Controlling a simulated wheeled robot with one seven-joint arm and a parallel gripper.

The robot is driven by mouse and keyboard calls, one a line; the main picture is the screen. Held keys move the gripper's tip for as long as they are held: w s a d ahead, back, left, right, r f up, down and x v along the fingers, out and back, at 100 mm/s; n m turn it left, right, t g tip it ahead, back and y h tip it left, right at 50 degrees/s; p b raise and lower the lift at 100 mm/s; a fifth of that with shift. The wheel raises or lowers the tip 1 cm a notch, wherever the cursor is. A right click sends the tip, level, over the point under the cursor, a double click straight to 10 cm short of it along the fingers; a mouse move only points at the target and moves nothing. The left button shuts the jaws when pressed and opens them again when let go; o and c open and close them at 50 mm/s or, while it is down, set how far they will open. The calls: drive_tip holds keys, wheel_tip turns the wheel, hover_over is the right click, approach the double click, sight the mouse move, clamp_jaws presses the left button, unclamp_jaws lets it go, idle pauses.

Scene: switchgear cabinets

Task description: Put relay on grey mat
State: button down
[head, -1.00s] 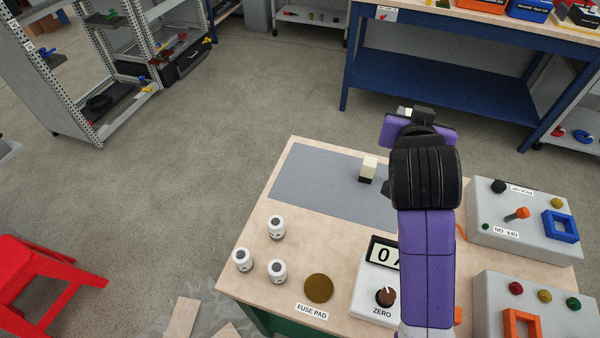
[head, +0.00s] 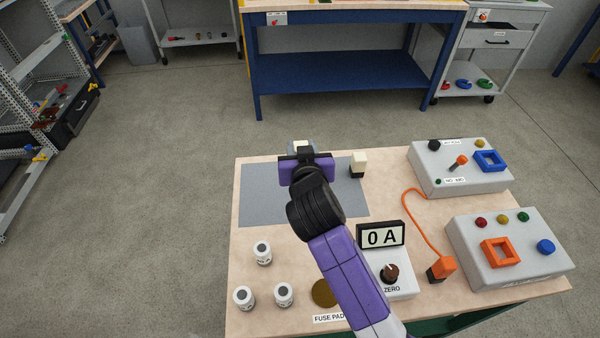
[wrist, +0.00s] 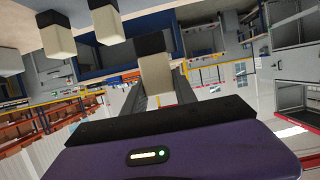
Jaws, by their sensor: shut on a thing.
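My gripper (head: 301,158) is over the far part of the grey mat (head: 265,195) on the wooden bench. It is shut on a relay, a cream block with a black end; its cream part (head: 300,146) shows just beyond the jaws. In the wrist view this held relay (wrist: 156,75) sits between the fingers. Another cream-and-black relay (head: 359,160) stands upright at the mat's right edge. The wrist view shows two similar blocks (wrist: 57,38) (wrist: 106,24). My gripper hides part of the mat, and whether the held relay touches it cannot be told.
A meter reading 0 A (head: 381,235) stands right of my arm. Two grey control boxes (head: 430,175) (head: 475,250) are at the right, with an orange cable (head: 412,215) and plug. Several white fuses (head: 263,253) stand front left. The mat's left part is clear.

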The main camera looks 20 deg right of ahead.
wheel_tip(320, 180, down, 9)
drive_tip(key=shift+f, duration=0.1)
idle(0.4)
drive_tip(key=shift+f, duration=0.15)
drive_tip(key=c, duration=1)
unclamp_jaws()
